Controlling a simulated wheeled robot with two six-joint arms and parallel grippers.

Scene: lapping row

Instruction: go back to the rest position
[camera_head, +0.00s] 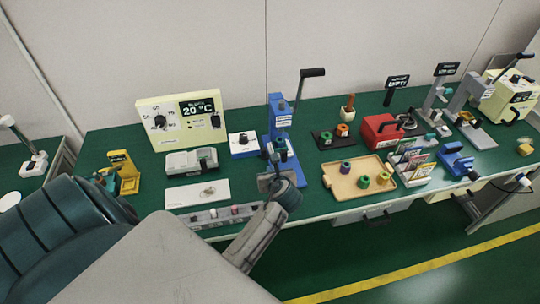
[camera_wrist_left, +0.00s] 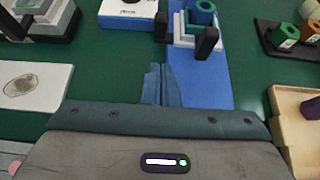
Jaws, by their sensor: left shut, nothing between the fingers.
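My left gripper (camera_head: 270,178) is at the front of the blue hand press (camera_head: 281,143), above the bench's front part. In the left wrist view its teal fingers (camera_wrist_left: 162,82) are together with nothing between them. They lie over the left edge of the press's blue base (camera_wrist_left: 212,88). I cannot tell whether they touch it. A blue ring-shaped part (camera_wrist_left: 203,12) sits on the press's fixture beyond the fingers. My right gripper is not in view.
On the green bench (camera_head: 110,145), a white plate (camera_head: 183,197) and a strip with small parts (camera_head: 205,219) lie left of the gripper. A wooden tray (camera_head: 343,188) with coloured spools stands to the right. A cream temperature box (camera_head: 160,140) stands behind. The floor in front looks clear.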

